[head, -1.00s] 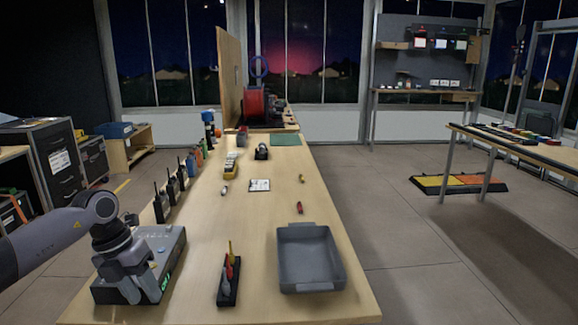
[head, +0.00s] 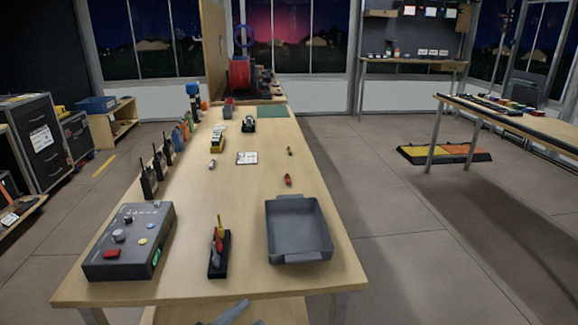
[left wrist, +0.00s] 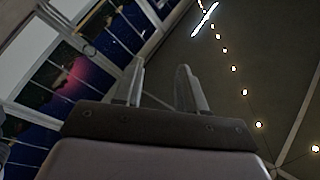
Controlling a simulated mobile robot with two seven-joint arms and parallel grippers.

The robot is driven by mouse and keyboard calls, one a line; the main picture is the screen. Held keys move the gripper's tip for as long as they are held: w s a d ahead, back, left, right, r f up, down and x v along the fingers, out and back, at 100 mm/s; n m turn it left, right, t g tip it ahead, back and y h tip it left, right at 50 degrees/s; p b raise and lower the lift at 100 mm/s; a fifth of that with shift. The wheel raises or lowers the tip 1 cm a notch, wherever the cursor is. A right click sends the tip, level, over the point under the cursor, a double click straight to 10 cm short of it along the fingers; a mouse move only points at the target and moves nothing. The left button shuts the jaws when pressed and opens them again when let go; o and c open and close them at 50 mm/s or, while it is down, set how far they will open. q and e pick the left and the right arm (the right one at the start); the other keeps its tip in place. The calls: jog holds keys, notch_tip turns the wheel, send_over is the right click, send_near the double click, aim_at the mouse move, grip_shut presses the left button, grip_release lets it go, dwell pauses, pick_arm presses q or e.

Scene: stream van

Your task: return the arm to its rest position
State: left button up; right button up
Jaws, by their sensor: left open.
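My left gripper (head: 234,313) shows only in part at the bottom edge of the head view, low in front of the table's near edge. Most of it and its arm are cut off by the frame. In the left wrist view my left gripper (left wrist: 161,72) has its two grey fingers apart with nothing between them. Behind the fingers that view shows windows and a dark ceiling with a string of lights, so the fingers point upward. My right gripper is in neither view.
A long wooden table (head: 185,290) fills the middle. Near its front stand a grey control box (head: 130,240), a dark holder with tools (head: 219,253) and a grey tray (head: 298,230). Several radios line the left edge. Open floor (head: 420,270) lies to the right.

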pick_arm(q)
jog(key=s+a+f+n+g+y, duration=0.3)
jog(key=s+a+f+n+y, duration=0.8)
jog(key=s+f+n, duration=0.4)
jog(key=shift+s+a+f+n+g+y+p, duration=0.3)
jog(key=shift+s+a+f+g, duration=0.1)
jog(key=shift+s+a+f, duration=0.3)
jog(key=shift+w+d, duration=0.15)
